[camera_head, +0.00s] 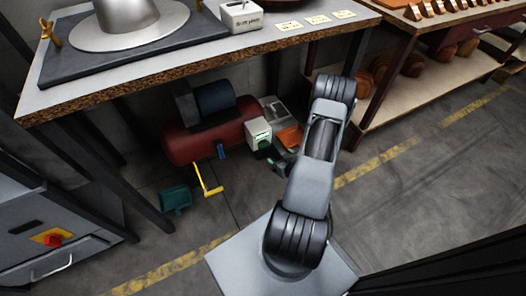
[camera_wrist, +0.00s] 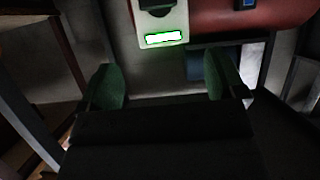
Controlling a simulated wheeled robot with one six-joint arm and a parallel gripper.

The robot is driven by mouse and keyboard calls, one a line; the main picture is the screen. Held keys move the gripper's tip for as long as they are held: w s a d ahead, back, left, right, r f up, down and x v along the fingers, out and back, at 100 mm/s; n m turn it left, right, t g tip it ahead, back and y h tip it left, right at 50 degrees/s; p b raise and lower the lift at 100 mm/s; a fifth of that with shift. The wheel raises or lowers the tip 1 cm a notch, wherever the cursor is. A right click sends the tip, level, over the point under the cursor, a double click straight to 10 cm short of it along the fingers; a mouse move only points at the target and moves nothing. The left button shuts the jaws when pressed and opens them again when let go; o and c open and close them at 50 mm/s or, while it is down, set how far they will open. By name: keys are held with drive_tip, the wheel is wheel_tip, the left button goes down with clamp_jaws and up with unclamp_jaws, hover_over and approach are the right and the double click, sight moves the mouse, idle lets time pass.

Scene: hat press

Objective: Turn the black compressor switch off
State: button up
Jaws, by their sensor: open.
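The red compressor tank (camera_head: 190,143) stands on the floor under the table, with a dark blue motor (camera_head: 215,98) on top. A white box (camera_head: 258,128) with a lit green-edged panel sits at its right end. In the wrist view the white box (camera_wrist: 160,27) is at the top centre, with the black switch (camera_wrist: 157,8) partly cut off by the top edge; its exact position is unclear. My gripper (camera_head: 270,156) is close beside the box. In the wrist view my gripper (camera_wrist: 165,83) has its green-padded fingers wide apart, with nothing between them.
The table (camera_head: 150,85) overhangs the compressor, carrying a metal hat form (camera_head: 130,25). A yellow bracket-like part (camera_head: 208,182) and a teal container (camera_head: 175,199) are on the floor in front. A shelf unit (camera_head: 400,85) stands to the right.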

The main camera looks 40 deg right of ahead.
sight(266, 147)
drive_tip(key=b+x, duration=0.1)
drive_tip(key=x, duration=0.3)
drive_tip(key=b+x, duration=0.2)
drive_tip(key=x, duration=0.2)
drive_tip(key=f+b+x, duration=0.1)
drive_tip(key=x, duration=0.3)
drive_tip(key=shift+s+f, duration=0.1)
drive_tip(key=shift+s, duration=0.05)
drive_tip(key=shift+b+x, duration=0.4)
drive_tip(key=shift+x, duration=0.45)
drive_tip(key=c, duration=0.9)
